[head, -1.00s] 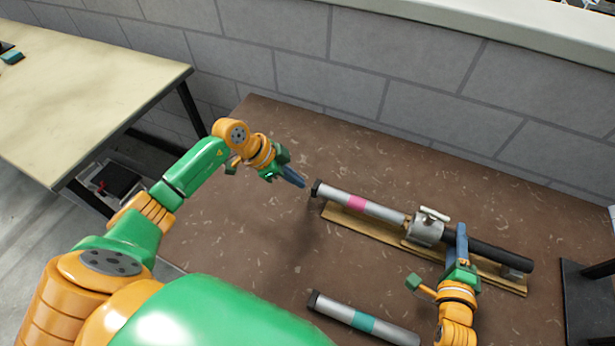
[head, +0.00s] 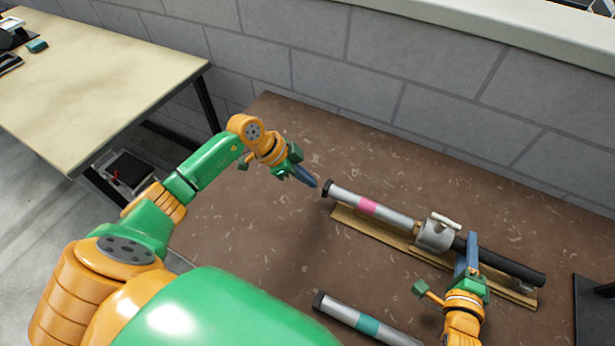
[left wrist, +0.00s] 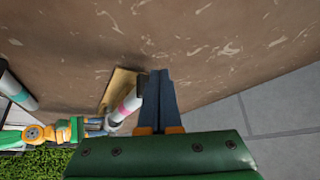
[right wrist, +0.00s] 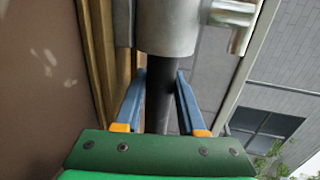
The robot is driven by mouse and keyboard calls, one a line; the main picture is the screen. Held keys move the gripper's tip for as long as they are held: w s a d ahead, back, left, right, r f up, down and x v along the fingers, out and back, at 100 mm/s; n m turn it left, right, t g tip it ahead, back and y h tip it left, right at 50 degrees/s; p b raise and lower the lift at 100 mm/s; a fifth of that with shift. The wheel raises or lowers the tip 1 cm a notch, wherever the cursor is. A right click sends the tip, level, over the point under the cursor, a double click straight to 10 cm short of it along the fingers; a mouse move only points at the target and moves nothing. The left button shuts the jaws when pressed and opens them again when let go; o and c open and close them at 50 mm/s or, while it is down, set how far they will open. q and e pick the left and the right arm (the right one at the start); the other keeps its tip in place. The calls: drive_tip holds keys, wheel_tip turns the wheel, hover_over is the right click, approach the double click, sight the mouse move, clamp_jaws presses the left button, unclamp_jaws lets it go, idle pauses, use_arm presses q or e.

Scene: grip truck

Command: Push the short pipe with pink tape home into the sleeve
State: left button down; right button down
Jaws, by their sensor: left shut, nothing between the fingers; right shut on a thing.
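The short pipe with pink tape (head: 392,216) is silver with a black end cap and lies along a wooden board. Its right end meets the grey metal sleeve (head: 433,236), which has a light handle on top. How deep it sits inside is hidden. My left gripper (head: 314,184) is shut and empty, its fingertips close to the black cap; I cannot tell whether they touch. The pipe also shows in the left wrist view (left wrist: 131,104), beside the shut fingers (left wrist: 159,75). My right gripper (head: 461,240) is shut on the black pipe (right wrist: 160,100) just right of the sleeve.
A second short pipe with teal tape (head: 345,312) lies loose nearer me on the brown table (head: 270,220). The wooden board (head: 350,220) runs under the assembly. A block wall stands behind, and a dark stand (head: 592,300) is at the right.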

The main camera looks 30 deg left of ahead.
sight(339, 193)
use_arm(q)
drive_tip(key=shift+d, duration=0.1)
idle(0.5)
drive_tip(key=shift+d, duration=3.9)
drive_tip(key=shift+a, duration=0.15)
drive_tip(key=shift+a+r, duration=1.1)
drive_tip(key=shift+a, duration=0.3)
wheel_tip(339, 193, up, 7)
drive_tip(key=shift+f, duration=0.1)
use_arm(e)
drive_tip(key=shift+c, duration=2.2)
unclamp_jaws()
drive_tip(key=shift+o, duration=1.4)
drive_tip(key=shift+f, duration=0.1)
